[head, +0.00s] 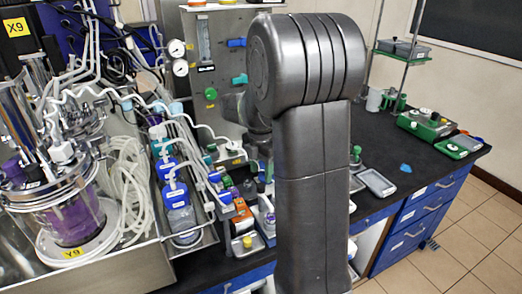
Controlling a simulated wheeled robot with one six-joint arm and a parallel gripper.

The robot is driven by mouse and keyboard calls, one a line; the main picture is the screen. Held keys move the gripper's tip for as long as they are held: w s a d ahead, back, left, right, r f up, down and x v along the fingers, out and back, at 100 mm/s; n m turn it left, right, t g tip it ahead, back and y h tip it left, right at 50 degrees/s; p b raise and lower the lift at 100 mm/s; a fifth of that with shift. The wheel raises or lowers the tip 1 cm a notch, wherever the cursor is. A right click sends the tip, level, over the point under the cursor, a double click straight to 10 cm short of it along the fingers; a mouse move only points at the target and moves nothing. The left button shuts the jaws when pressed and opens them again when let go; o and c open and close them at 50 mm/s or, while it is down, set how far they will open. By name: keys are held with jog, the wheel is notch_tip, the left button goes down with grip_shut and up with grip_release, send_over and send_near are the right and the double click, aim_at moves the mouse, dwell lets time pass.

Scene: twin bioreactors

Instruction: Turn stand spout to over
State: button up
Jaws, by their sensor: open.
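My grey arm fills the middle of the head view and hides part of the bench behind it. My gripper does not show. I cannot pick out the stand spout for sure. A metal stand (404,72) with a green-edged shelf stands at the back right of the bench, with a grey box (402,48) on the shelf. A spout on it cannot be made out.
A glass bioreactor (68,195) with purple liquid stands at left beside coiled white tubing (128,185). Blue-capped bottles (178,205) stand in a metal tray. Green-and-white devices (426,124) sit on the dark bench (398,150) at right. Tiled floor is free at lower right.

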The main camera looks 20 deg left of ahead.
aim_at(261, 185)
notch_tip(261, 185, up, 9)
dwell(0.3)
dwell(0.4)
notch_tip(261, 185, down, 14)
jog(key=shift+r, duration=0.1)
dwell(0.4)
jog(key=shift+r, duration=0.1)
jog(key=shift+f, duration=0.25)
jog(key=shift+r+m, duration=0.1)
jog(key=shift+m, duration=0.4)
jog(key=m, duration=0.4)
jog(key=shift+m, duration=0.3)
jog(key=m, duration=0.4)
jog(key=shift+m+p, duration=0.35)
jog(key=shift+m, duration=0.05)
dwell(0.7)
